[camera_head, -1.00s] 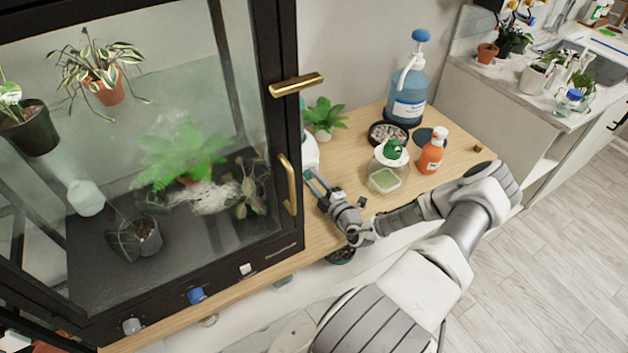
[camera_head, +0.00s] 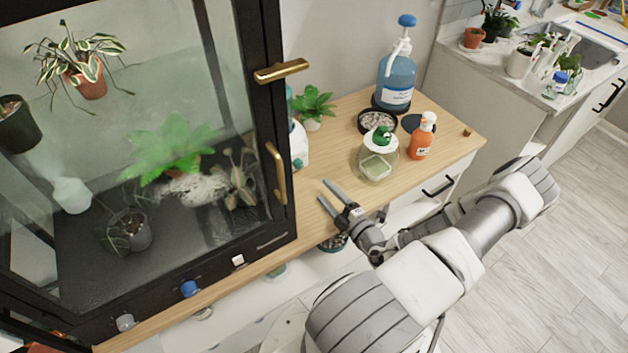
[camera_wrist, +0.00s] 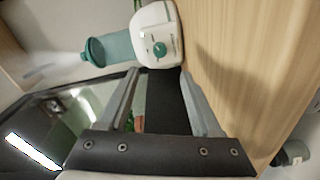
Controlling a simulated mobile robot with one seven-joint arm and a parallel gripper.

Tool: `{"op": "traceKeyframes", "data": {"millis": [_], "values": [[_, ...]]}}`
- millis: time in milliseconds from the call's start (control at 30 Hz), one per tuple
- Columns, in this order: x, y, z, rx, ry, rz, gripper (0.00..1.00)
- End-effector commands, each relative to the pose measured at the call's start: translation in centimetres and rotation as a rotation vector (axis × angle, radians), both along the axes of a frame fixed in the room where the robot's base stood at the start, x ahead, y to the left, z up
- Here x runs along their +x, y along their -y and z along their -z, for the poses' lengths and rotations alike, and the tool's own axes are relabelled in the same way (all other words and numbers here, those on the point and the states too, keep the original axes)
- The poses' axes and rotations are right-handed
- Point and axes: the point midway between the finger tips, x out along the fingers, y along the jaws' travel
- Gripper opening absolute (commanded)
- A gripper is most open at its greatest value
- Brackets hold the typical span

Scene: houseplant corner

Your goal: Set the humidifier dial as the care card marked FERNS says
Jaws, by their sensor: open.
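The humidifier (camera_wrist: 166,22) is white with a teal tank (camera_wrist: 110,48). Its round teal dial (camera_wrist: 159,49) faces me in the wrist view, with small marks around it too fine to read. In the head view the humidifier (camera_head: 299,146) stands on the wooden top, partly hidden by the glass cabinet's edge. My gripper (camera_head: 324,194) is open and empty, just above the wooden top and short of the humidifier. In the wrist view its fingers (camera_wrist: 159,76) point toward the dial without touching it. I cannot make out a card marked FERNS in these frames.
The glass plant cabinet (camera_head: 285,228), with brass handles, stands close to the left of my gripper. A small green plant (camera_head: 313,106), a glass jar (camera_head: 376,165), an orange bottle (camera_head: 423,136) and a blue pump bottle (camera_head: 397,80) share the wooden top (camera_head: 345,120).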

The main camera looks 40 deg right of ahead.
Motion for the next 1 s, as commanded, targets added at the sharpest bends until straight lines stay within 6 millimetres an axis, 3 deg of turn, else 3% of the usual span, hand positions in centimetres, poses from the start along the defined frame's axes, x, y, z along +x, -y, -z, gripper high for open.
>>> {"op": "traceKeyframes", "data": {"millis": [133,333,1000], "values": [[-3.1,0.0,0.0,0.000,-0.002,0.002,0.66],[-5.3,-0.1,-0.2,0.000,0.000,0.000,0.66],[-5.7,-0.1,-0.3,-0.003,0.001,-0.003,0.66]]}}
